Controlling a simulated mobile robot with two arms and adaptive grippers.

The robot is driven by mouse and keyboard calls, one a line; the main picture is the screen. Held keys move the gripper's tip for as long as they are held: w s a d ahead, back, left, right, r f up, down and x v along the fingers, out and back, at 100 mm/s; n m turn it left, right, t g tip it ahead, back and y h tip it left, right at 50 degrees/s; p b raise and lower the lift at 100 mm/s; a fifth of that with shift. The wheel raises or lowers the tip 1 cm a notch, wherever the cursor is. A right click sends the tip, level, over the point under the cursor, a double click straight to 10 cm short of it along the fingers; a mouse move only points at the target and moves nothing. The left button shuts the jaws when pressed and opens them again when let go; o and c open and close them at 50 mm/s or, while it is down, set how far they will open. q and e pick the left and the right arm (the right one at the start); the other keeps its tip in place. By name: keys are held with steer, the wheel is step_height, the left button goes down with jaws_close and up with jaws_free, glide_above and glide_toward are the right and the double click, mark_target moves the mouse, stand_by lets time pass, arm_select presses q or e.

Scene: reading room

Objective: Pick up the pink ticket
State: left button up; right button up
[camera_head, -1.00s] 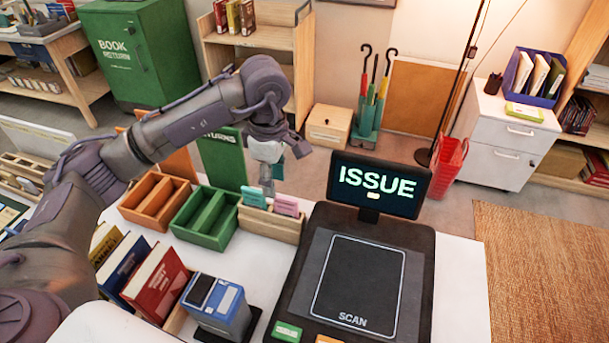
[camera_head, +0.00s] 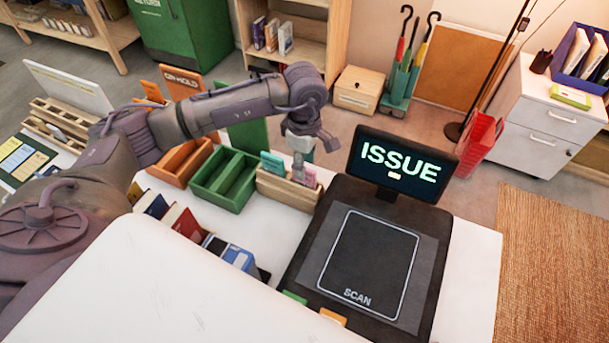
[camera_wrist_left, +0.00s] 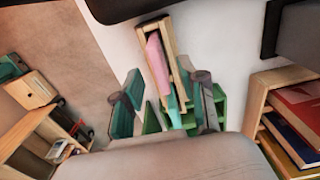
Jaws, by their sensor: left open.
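The pink ticket (camera_head: 304,176) stands upright in the right part of a small wooden holder (camera_head: 283,191) on the white counter. It also shows in the left wrist view (camera_wrist_left: 156,58), above the middle. A teal ticket (camera_head: 272,163) stands in the holder's left part. My left gripper (camera_head: 299,166) points down just behind the holder, close to the pink ticket, and partly hides it in depth. In the left wrist view my left gripper (camera_wrist_left: 163,103) is open, its fingers apart with nothing held. I cannot tell whether a finger touches the ticket. My right gripper is not in view.
A black scanner (camera_head: 370,255) with an ISSUE screen (camera_head: 400,165) stands right of the holder. Books (camera_head: 182,224) and a blue-grey box (camera_head: 232,255) are in front.

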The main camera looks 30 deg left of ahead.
arm_select(q)
step_height(320, 180, down, 4)
steer(key=shift+f+p, duration=0.2)
steer(key=shift+p, duration=0.45)
steer(key=shift+c, duration=0.4)
jaws_close()
